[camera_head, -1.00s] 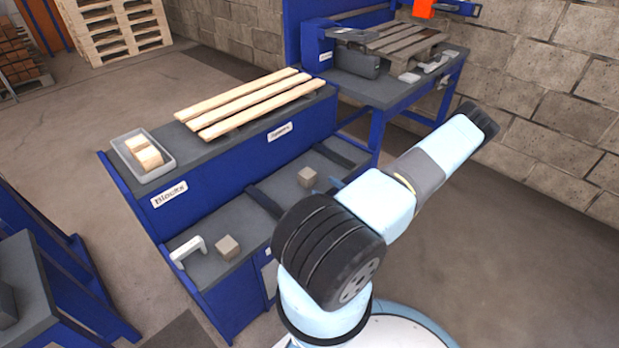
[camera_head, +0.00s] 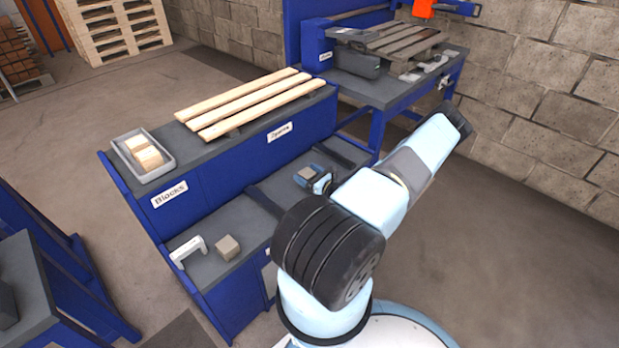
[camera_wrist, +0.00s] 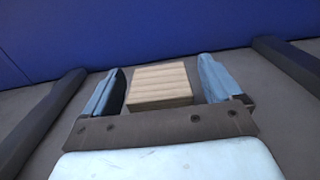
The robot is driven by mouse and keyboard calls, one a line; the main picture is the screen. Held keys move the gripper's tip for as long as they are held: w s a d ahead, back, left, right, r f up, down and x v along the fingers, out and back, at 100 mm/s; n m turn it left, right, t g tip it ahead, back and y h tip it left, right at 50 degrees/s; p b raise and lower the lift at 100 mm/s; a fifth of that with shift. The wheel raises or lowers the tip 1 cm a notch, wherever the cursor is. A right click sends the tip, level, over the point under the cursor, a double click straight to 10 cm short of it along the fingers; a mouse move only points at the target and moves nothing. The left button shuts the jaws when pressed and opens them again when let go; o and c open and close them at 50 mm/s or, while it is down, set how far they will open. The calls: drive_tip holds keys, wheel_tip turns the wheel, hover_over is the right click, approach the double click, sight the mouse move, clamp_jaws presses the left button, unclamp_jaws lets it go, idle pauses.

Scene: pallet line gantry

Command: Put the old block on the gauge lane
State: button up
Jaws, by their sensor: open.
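A small weathered brown-grey block (camera_head: 307,173) sits on the lower shelf between two dark rails; it also shows in the wrist view (camera_wrist: 160,84). My gripper (camera_wrist: 160,78) is open, with one blue finger on each side of this block and a narrow gap at each. In the head view my gripper (camera_head: 309,178) is partly hidden by my arm. A second grey-brown block (camera_head: 228,247) sits farther left on the same shelf, beside a white handle-like bracket (camera_head: 187,250). No label tells which strip is the gauge lane.
A grey tray of pale blocks (camera_head: 170,168) and pale planks (camera_head: 215,109) lie on the raised blue bench ledge. Dark rails (camera_wrist: 40,122) (camera_wrist: 290,66) flank my gripper. A blue wall (camera_wrist: 150,30) stands behind the block. A bench with a grey pallet (camera_head: 405,40) is behind.

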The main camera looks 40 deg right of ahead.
drive_tip(key=shift+w, duration=0.15)
drive_tip(key=c, duration=1.2)
